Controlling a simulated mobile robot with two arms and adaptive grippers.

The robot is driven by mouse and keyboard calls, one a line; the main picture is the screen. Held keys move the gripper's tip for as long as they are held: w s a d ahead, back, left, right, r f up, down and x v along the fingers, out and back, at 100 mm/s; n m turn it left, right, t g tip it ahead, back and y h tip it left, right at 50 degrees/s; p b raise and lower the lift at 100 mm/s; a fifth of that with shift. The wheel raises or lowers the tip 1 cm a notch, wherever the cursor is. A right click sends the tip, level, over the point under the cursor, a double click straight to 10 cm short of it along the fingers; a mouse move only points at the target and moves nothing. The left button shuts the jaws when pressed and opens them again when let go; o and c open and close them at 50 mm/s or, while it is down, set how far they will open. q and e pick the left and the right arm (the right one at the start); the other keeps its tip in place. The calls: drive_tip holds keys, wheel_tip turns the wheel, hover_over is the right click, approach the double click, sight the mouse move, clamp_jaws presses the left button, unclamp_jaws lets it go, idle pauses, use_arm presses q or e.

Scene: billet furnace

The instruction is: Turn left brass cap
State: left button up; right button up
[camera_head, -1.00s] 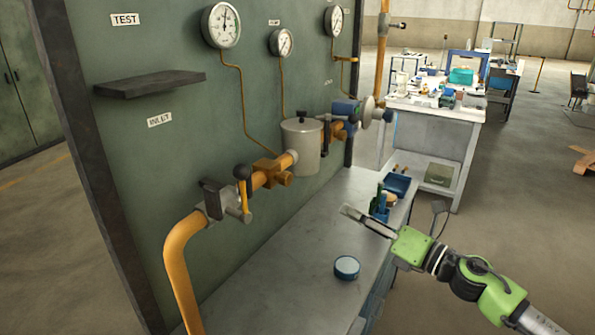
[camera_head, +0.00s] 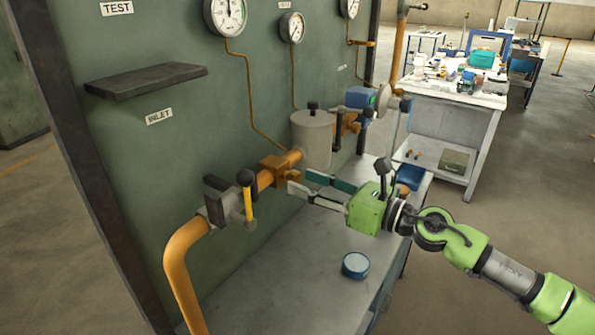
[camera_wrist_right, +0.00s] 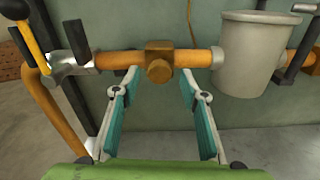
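The left brass cap (camera_head: 287,175) sits on a brass tee fitting in the orange pipe, left of the grey cylindrical pot (camera_head: 312,140). It also shows in the right wrist view as a round knob (camera_wrist_right: 159,71) at the upper middle. My right gripper (camera_head: 299,181) is open and empty, its two fingers pointing at the cap. In the wrist view the fingertips (camera_wrist_right: 160,84) lie to the left and right of the cap with gaps on both sides; I cannot tell that they touch it. My left gripper is not in view.
A valve with a black-knobbed yellow lever (camera_head: 248,195) is on the pipe to the left. A blue-topped round tin (camera_head: 355,265) stands on the grey bench (camera_head: 290,275). A dark shelf (camera_head: 145,80) and gauges (camera_head: 226,14) are on the green panel above.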

drive_tip(key=shift+w+a+r, duration=0.1)
drive_tip(key=shift+w+a, duration=0.3)
drive_tip(key=shift+a, duration=0.2)
drive_tip(key=shift+w+a, duration=0.35)
drive_tip(key=shift+a, duration=0.2)
drive_tip(key=shift+w, duration=0.1)
drive_tip(key=c, duration=1.1)
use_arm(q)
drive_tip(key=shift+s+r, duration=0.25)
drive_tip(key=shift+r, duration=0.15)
use_arm(e)
drive_tip(key=shift+c, duration=0.2)
